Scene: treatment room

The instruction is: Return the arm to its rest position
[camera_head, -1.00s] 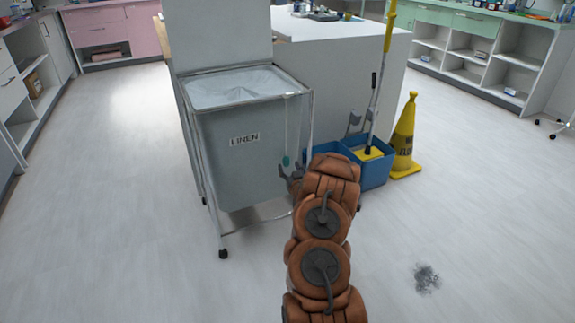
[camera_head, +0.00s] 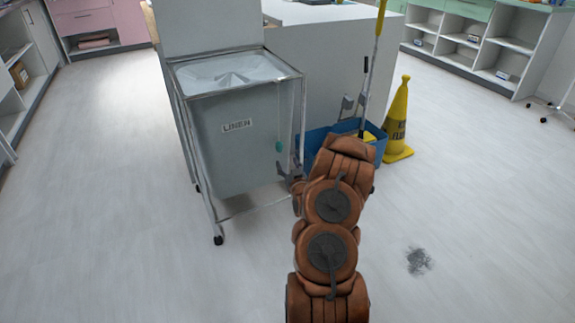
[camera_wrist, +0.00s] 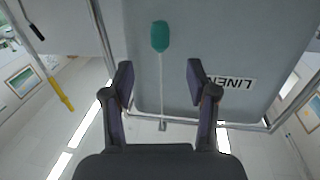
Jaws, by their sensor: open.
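My arm is brown and reaches forward from the bottom of the head view. My gripper (camera_head: 287,172) is at its far end, beside the right front of the linen cart, and partly hidden by the arm. In the wrist view my gripper (camera_wrist: 160,85) shows two dark fingers apart with nothing held between them. A teal pull (camera_wrist: 160,36) on a pale cord hangs in front of the grey linen bin (camera_wrist: 225,50), beyond the fingertips. The teal pull also shows in the head view (camera_head: 279,147), just above the gripper. The wrist picture shows the LINEN label upside down.
The linen cart (camera_head: 217,145) has a metal frame on casters. A blue mop bucket (camera_head: 313,143) with a yellow-handled mop (camera_head: 373,50) and a yellow floor sign (camera_head: 398,120) stand right of it. A dark smudge (camera_head: 418,261) marks the floor. Open floor lies left and right.

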